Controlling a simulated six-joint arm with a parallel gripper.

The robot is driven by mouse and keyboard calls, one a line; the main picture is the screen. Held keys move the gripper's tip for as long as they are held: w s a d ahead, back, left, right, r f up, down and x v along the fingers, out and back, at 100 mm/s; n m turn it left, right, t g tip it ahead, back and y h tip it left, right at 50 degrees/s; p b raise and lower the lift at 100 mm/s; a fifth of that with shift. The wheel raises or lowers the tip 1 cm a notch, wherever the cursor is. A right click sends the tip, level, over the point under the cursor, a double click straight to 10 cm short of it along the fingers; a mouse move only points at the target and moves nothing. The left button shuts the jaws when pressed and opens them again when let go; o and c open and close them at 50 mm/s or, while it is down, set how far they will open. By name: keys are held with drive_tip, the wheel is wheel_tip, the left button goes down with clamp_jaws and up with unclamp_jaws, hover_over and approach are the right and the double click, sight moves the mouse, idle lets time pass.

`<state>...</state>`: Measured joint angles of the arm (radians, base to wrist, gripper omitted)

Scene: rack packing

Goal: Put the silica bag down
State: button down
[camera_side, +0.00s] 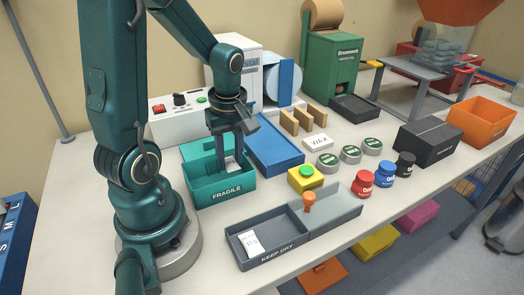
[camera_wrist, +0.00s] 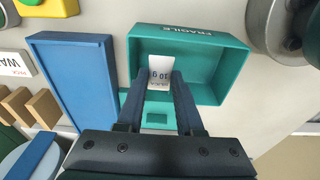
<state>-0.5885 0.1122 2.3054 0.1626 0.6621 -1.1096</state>
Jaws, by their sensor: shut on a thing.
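My gripper (camera_side: 232,160) points down into the teal box marked FRAGILE (camera_side: 226,190). It is shut on a small white silica bag (camera_wrist: 160,68) with "10 g" printed on it. In the wrist view the bag sits between the two fingertips, inside the outline of the teal box (camera_wrist: 232,50). Whether the bag touches the box floor I cannot tell. Another white packet (camera_side: 251,243) lies in the left part of the grey box marked KEEP DRY (camera_side: 278,254).
A blue tray (camera_side: 275,150) stands right beside the teal box. Round tins, jars, a black box (camera_side: 428,140) and an orange box (camera_side: 482,120) stand farther right.

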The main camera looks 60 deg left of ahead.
sight(231, 163)
drive_tip(key=shift+f, duration=2.1)
drive_tip(key=shift+f, duration=0.15)
drive_tip(key=c, duration=0.8)
unclamp_jaws()
drive_tip(key=shift+c, duration=0.2)
